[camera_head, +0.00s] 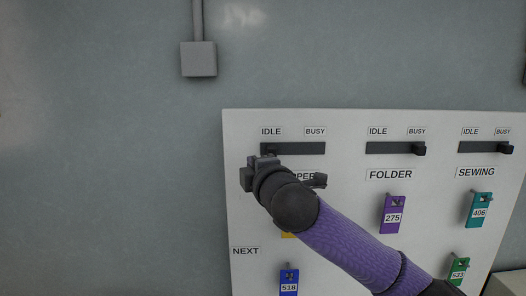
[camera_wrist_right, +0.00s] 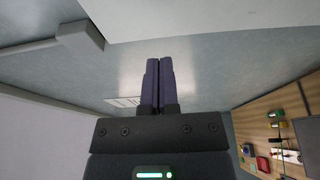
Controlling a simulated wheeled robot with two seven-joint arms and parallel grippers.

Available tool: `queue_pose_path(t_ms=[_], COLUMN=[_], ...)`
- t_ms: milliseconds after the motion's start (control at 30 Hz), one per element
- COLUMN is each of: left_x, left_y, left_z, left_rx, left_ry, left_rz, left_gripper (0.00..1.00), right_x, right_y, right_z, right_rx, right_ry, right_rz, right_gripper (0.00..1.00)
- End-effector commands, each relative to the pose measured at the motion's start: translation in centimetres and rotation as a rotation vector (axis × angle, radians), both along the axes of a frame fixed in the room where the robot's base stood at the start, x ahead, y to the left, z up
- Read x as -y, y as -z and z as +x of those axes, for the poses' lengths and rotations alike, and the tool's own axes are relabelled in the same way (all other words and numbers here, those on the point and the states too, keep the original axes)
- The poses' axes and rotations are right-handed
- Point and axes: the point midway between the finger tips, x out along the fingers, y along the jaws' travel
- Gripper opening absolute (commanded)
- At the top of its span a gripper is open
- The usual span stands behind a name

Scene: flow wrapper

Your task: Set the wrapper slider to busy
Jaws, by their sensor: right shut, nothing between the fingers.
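The wrapper slider track (camera_head: 300,148) is a dark bar on the white board (camera_head: 240,205) in the head view, with IDLE above its left end and BUSY above its right. The label under it is partly covered by my arm and reads only "PPER". My right gripper (camera_head: 262,163) is at the track's left end, under IDLE. I cannot make out the wrapper knob; no knob shows at the BUSY end, and the gripper covers the left end. In the wrist view the right gripper's fingers (camera_wrist_right: 157,82) are together and empty. My left gripper is not in view.
The folder slider's knob (camera_head: 419,149) and the sewing slider's knob (camera_head: 507,149) stand at their BUSY ends. Purple (camera_head: 391,228), teal (camera_head: 473,222), blue (camera_head: 289,287) and green (camera_head: 458,275) tags hang below. A grey box (camera_head: 198,59) is on the wall above.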

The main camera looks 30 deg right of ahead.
Motion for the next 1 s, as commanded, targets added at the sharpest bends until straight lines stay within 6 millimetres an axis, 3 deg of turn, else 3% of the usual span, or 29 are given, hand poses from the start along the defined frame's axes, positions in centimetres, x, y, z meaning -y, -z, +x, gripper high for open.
queue_pose_path(t_ms=[300, 533, 1000], left_x=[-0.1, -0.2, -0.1], left_y=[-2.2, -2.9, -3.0], left_z=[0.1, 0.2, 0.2], left_rx=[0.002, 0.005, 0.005], left_ry=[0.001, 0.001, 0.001], left_rz=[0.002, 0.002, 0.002], left_gripper=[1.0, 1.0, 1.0], right_x=[1.6, 4.4, 5.0], right_y=[-0.3, -0.1, 0.0], right_z=[6.3, 4.4, 4.0], right_rx=[-0.001, -0.001, -0.001], right_ry=[0.001, 0.001, 0.0], right_rz=[-0.001, -0.003, 0.0], right_gripper=[0.0, 0.0, 0.0])
